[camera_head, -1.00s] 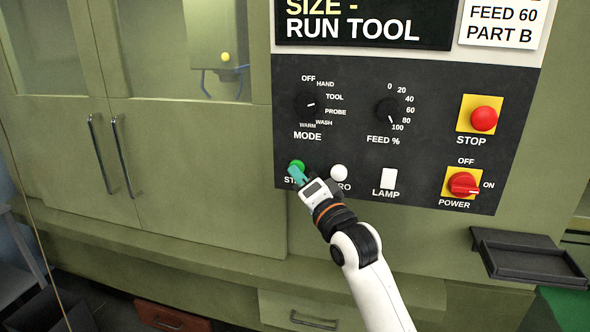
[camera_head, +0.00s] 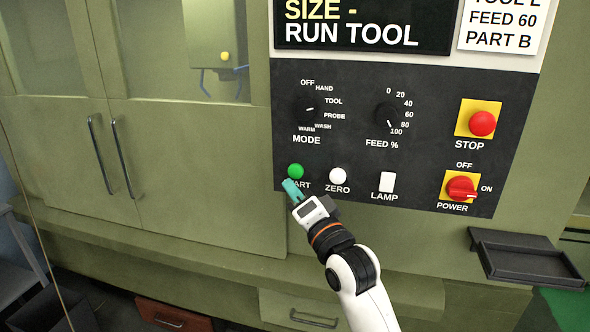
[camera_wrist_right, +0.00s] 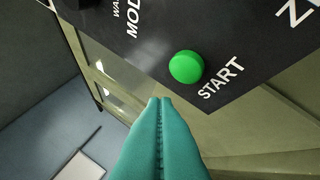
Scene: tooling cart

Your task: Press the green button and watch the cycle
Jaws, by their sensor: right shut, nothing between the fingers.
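The green START button (camera_head: 295,171) is at the lower left of the dark control panel (camera_head: 350,165). It also shows in the right wrist view (camera_wrist_right: 186,67), with its label beside it. My right gripper (camera_head: 289,186) is just below the button, its teal fingers over the left part of the START label. In the right wrist view the fingers (camera_wrist_right: 160,102) are shut together and empty, with a gap in the picture between their tips and the button. The display (camera_head: 365,25) above the panel reads "SIZE - RUN TOOL". My left gripper is not in view.
The white ZERO button (camera_head: 338,176) and LAMP switch (camera_head: 387,181) are right of START. The red STOP button (camera_head: 482,123) and red POWER knob (camera_head: 461,189) are at the panel's right. A dark tray (camera_head: 530,258) juts out at lower right. Closed doors with handles (camera_head: 123,155) are at left.

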